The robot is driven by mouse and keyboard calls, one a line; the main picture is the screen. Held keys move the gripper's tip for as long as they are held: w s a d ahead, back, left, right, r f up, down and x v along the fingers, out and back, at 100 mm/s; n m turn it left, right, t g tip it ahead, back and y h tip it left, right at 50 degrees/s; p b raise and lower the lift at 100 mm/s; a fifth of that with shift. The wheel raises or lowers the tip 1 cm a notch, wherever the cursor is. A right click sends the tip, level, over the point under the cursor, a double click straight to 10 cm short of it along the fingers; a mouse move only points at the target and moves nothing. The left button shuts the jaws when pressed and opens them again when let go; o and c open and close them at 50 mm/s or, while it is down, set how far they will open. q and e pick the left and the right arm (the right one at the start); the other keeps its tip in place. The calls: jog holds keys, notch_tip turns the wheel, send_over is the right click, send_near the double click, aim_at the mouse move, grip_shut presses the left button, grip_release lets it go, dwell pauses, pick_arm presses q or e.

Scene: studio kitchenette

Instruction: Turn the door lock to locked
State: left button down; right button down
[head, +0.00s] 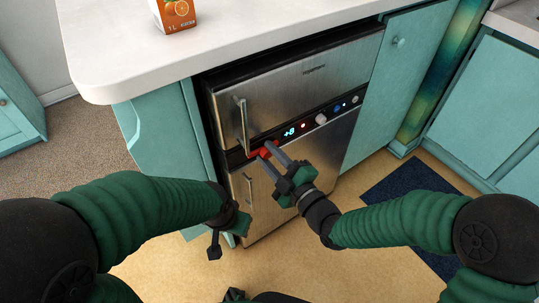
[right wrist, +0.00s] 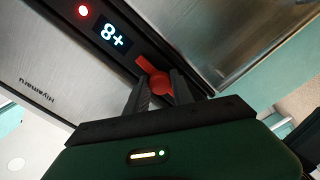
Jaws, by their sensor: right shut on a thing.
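The door lock is a red knob (head: 261,153) with a short lever, on the black control strip between the two steel fridge doors, near its left end. It also shows in the right wrist view (right wrist: 157,82), with its lever pointing to the upper left of that picture. My right gripper (head: 269,150) is shut on the red knob, one finger on each side in the right wrist view (right wrist: 160,85). Lettering for the lock positions cannot be read.
The control strip carries a lit display (head: 290,132) reading +8, a red light and a round dial (head: 321,119). The upper door's handle (head: 242,125) stands out close to the lock. A white counter (head: 240,40) with an orange juice carton (head: 175,14) overhangs above.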

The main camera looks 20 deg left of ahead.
jog(key=shift+f, duration=0.1)
jog(key=shift+m+p, duration=5.75)
jog(key=shift+m, duration=3.25)
jog(key=shift+f, duration=0.1)
jog(key=c, duration=1.1)
grip_release()
jog(key=shift+s+d, duration=0.1)
